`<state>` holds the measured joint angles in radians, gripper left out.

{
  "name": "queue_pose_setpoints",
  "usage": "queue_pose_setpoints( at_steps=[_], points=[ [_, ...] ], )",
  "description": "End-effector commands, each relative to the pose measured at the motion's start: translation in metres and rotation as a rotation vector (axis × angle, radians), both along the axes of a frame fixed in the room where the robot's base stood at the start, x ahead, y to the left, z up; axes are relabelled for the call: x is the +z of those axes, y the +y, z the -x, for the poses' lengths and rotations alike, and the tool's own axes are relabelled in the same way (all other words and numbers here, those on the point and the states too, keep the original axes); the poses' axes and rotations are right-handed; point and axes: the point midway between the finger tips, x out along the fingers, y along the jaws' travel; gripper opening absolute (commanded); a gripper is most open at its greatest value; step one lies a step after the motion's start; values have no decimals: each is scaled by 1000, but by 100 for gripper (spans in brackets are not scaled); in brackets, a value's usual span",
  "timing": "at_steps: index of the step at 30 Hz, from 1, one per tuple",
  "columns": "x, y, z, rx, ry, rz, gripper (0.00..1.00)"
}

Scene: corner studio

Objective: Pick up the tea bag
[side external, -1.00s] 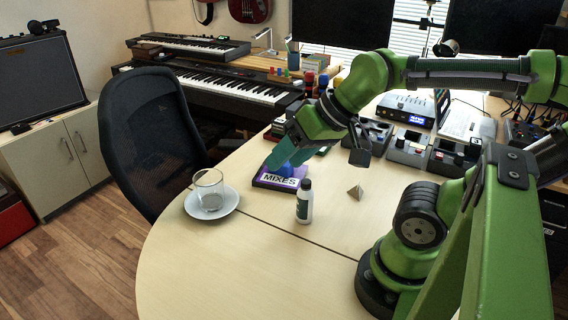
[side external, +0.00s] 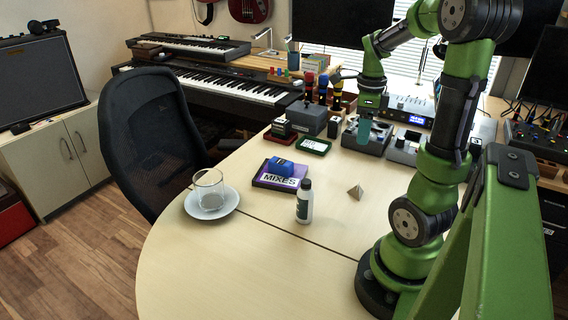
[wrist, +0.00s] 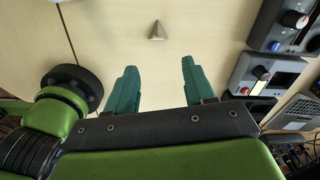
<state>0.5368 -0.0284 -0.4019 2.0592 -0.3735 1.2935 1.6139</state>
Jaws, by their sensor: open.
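The tea bag (side external: 355,192) is a small beige pyramid standing alone on the pale table, right of the white bottle. It also shows in the wrist view (wrist: 157,31), beyond the fingertips and about midway between them. My gripper (side external: 363,131) points down above the back part of the table, behind the tea bag in the side view. In the wrist view its two teal fingers (wrist: 160,72) are wide apart with nothing between them.
A white bottle (side external: 304,203), a glass (side external: 209,188) on a saucer (side external: 231,201), and a blue object (side external: 281,166) on the MIXES box (side external: 268,180) stand to the left. Audio boxes (side external: 403,147) line the back. The table around the tea bag is clear.

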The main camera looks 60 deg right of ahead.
Motion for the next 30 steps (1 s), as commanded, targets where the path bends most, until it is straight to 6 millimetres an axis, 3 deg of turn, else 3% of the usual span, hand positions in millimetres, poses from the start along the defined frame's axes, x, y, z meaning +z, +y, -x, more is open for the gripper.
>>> queue_pose_setpoints(
  at_steps=[3,8,21,30],
  points=[
    [2,1,1,-129,7,-6,53],
    [-11,3,1,-176,10,-12,53],
    [-100,3,2,-171,11,-13,53],
    [-124,3,5,-170,9,-12,53]
  ],
)
